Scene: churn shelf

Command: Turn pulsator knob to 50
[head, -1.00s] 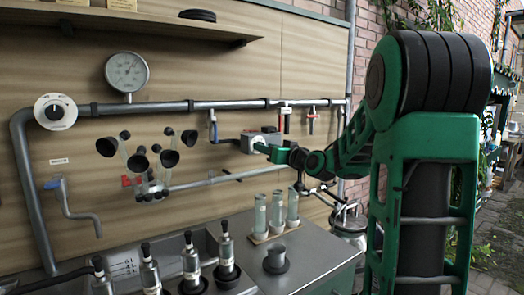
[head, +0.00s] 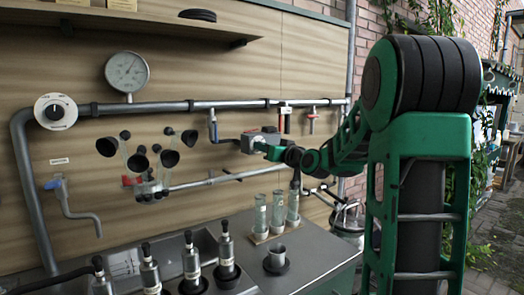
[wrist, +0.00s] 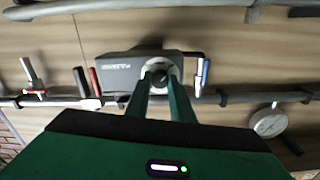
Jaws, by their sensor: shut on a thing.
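The pulsator is a grey box (head: 258,137) on the wall pipe in the head view. In the wrist view the same box (wrist: 120,68) carries a white round dial with a small dark knob (wrist: 160,78) at its centre. My gripper (wrist: 160,80) reaches the dial from the front, with its two green fingers on either side of the knob, shut on it. In the head view my gripper (head: 262,147) covers most of the dial. The dial's numbers and the knob's pointer are too small to read.
A white dial with a black knob (head: 56,111) and a round gauge (head: 126,72) sit further left. Blue-handled (head: 213,127) and red-handled (head: 311,118) valves hang near the pulsator. Below are glass tubes (head: 277,212) and a steel counter (head: 320,248).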

